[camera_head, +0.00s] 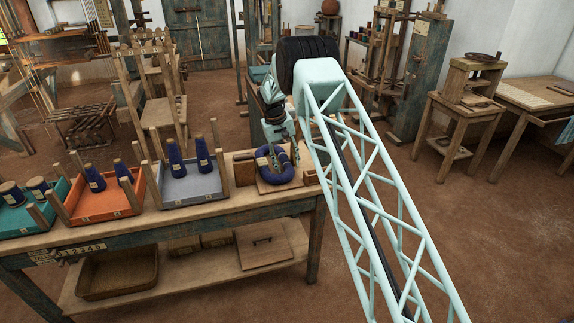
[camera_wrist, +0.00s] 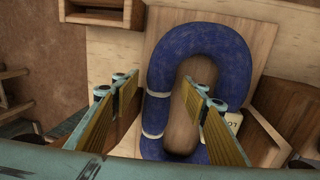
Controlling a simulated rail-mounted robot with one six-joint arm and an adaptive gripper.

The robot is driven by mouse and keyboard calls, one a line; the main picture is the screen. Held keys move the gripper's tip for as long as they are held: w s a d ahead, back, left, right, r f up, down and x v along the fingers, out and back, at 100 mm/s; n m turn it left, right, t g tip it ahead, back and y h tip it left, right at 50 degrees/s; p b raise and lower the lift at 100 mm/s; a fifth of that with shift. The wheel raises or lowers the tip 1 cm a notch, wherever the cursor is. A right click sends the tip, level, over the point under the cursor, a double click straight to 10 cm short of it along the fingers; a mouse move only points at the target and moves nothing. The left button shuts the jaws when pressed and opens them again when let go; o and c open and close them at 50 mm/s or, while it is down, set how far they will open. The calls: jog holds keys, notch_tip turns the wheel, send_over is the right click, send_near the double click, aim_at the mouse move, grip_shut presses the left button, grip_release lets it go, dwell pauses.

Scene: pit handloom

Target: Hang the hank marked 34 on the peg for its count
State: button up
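A blue hank (camera_head: 272,178), bent in a loop, lies on a wooden board (camera_head: 270,187) at the right end of the bench. In the wrist view the hank (camera_wrist: 213,36) has white ties and surrounds a rounded brown wooden middle. A pale tag (camera_wrist: 234,120) is partly hidden by a finger, so I cannot read its number. My gripper (camera_head: 279,141) is over the hank, pointing down. In the wrist view its fingers (camera_wrist: 160,88) are apart, one on each side of the loop's left strand. No count peg can be told for certain.
A grey tray (camera_head: 190,187), an orange tray (camera_head: 104,205) and a teal tray (camera_head: 18,222) with dark cones and wooden posts stand left of the hank. A basket (camera_head: 117,272) is on the lower shelf. The floor right of the bench is clear.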

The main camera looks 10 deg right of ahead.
jog(key=shift+f, duration=0.1)
dwell(0.3)
notch_tip(320, 180, up, 14)
jog(key=a+p, duration=0.1)
jog(key=a, duration=0.1)
jog(key=shift+s+a+f+p, duration=0.15)
jog(key=shift+a+f+p, duration=0.1)
jog(key=shift+a+p, duration=0.15)
jog(key=shift+r, duration=0.1)
dwell(0.9)
